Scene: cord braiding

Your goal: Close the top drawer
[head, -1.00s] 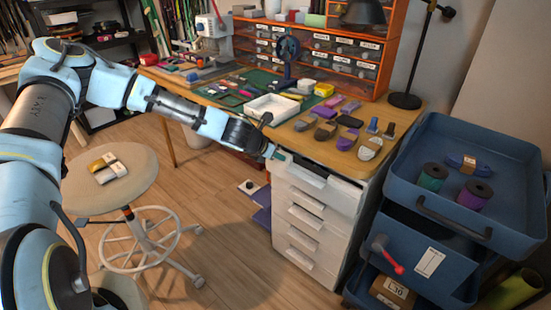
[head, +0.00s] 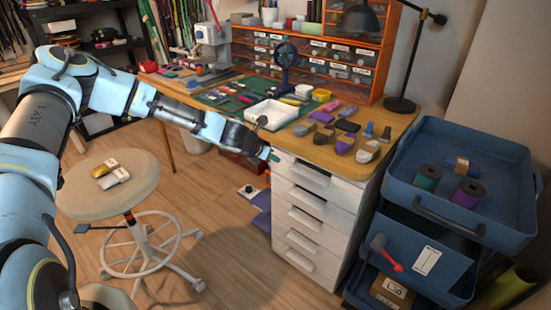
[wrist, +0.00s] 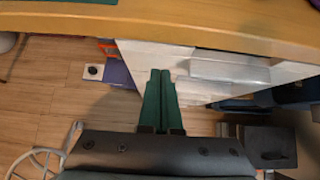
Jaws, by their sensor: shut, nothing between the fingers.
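The top drawer (head: 310,180) is the uppermost white drawer in the unit under the wooden workbench. In the head view it looks close to the line of the drawers below; I cannot tell whether a small gap remains. My gripper (head: 270,156) is at the left upper corner of the drawer unit, just below the bench edge. In the wrist view my gripper (wrist: 160,73) has its green fingers together and empty. The white drawer fronts, with a handle (wrist: 230,70), lie ahead and to the right of the fingertips. I cannot tell whether they touch.
The workbench (head: 345,168) overhangs the drawers and carries tools, a white tray (head: 272,113) and several colored pieces. A blue trolley (head: 430,235) with spools stands close on the right. A round stool (head: 105,205) stands at the left. Open wooden floor lies in front.

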